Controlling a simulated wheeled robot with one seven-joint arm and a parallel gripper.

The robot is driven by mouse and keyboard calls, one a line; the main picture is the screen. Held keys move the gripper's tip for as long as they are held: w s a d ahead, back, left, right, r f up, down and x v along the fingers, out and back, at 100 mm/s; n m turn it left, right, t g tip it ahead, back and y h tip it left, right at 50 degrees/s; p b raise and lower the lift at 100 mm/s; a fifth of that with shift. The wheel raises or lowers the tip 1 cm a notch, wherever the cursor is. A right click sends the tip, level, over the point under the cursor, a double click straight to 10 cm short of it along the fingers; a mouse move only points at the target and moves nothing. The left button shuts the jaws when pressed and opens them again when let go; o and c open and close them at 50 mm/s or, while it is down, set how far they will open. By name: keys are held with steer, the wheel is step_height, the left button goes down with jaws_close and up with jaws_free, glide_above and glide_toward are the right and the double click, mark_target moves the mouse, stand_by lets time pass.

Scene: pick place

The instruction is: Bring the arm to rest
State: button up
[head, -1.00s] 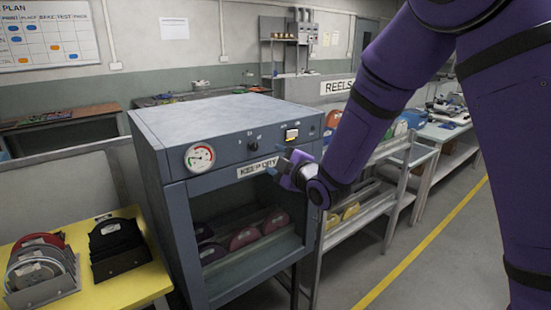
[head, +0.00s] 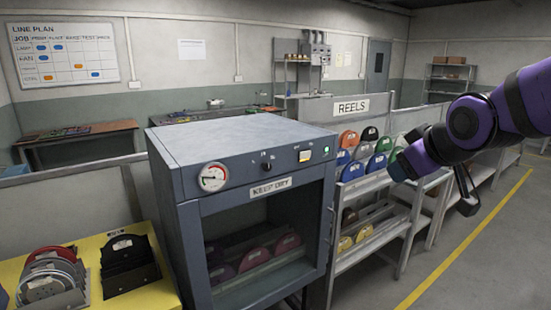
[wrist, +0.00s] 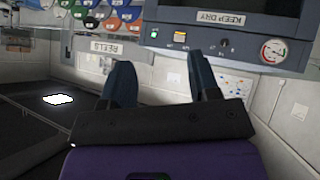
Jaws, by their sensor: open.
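My gripper (head: 408,164) is at the end of my purple arm, in front of the reel shelf and to the right of the grey-blue cabinet (head: 240,143) in the head view. It is clear of the cabinet. In the wrist view its two dark fingers (wrist: 160,62) stand apart with nothing between them. Beyond them, upside down, are the cabinet's gauge and "KEEP DRY" panel (wrist: 218,38).
Dark red reels (head: 255,258) sit inside the cabinet. A rack (head: 362,188) with coloured reels stands right of it, under a "REELS" sign (head: 351,107). A yellow table (head: 160,292) holds reels at left. Floor (head: 480,270) is free at right.

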steer(key=s+d+m+g, duration=0.2)
steer(key=s+m, duration=0.1)
steer(key=s, duration=0.6)
steer(key=s+d+m+g+h, duration=0.1)
steer(key=s+d+m+g, duration=0.1)
steer(key=s, duration=0.8)
steer(key=shift+s+d+m+g, duration=0.3)
steer(key=shift+d+m+g, duration=0.15)
steer(key=shift+m, duration=0.15)
